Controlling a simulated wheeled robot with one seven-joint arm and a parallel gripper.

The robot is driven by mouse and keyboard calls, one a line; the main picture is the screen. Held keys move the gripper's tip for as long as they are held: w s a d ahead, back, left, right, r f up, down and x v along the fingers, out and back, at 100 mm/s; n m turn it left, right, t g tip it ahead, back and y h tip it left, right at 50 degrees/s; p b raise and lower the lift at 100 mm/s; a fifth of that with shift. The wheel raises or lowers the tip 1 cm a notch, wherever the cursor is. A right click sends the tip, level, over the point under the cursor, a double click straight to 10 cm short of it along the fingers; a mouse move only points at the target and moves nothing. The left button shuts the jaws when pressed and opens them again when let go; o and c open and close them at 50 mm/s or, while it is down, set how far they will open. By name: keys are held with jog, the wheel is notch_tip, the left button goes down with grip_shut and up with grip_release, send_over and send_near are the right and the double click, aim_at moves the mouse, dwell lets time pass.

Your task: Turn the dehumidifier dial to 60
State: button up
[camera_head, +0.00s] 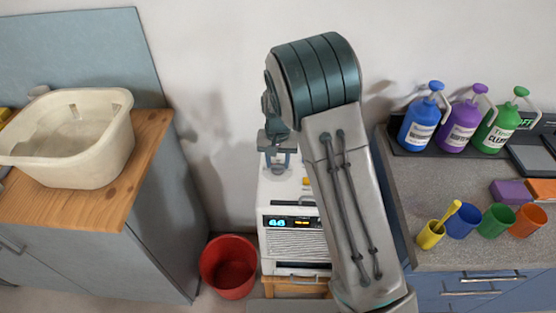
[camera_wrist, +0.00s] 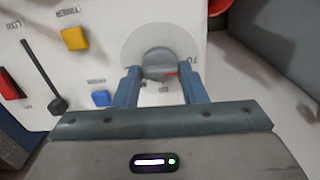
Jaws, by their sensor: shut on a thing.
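The white dehumidifier (camera_head: 294,262) stands between the two counters, its front display lit with digits that look like 46 or 48. In the wrist view its top panel (camera_wrist: 110,25) carries a grey round dial (camera_wrist: 158,58) on a pale disc. A red mark on the dial points to the right. A printed number like 70 shows at the disc's right edge; the other markings are hidden or unreadable. My gripper (camera_wrist: 160,78) is shut on the dial, one blue finger on each side. In the head view my gripper (camera_head: 277,160) is over the dehumidifier's top, and my arm hides part of it.
A yellow button (camera_wrist: 74,38), a blue button (camera_wrist: 101,98), a red switch (camera_wrist: 9,84) and a black lever (camera_wrist: 44,78) share the panel. A red bucket (camera_head: 229,266) stands left of the dehumidifier. Counters with a basin (camera_head: 100,165) and bottles (camera_head: 418,130) flank it.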

aim_at(278, 164)
jog(key=m, duration=0.4)
jog(key=shift+m+p, duration=0.6)
jog(key=shift+m, duration=1.6)
jog(key=shift+w, duration=0.1)
jog(key=o, duration=1)
notch_tip(278, 164, up, 14)
jog(key=shift+b, duration=0.35)
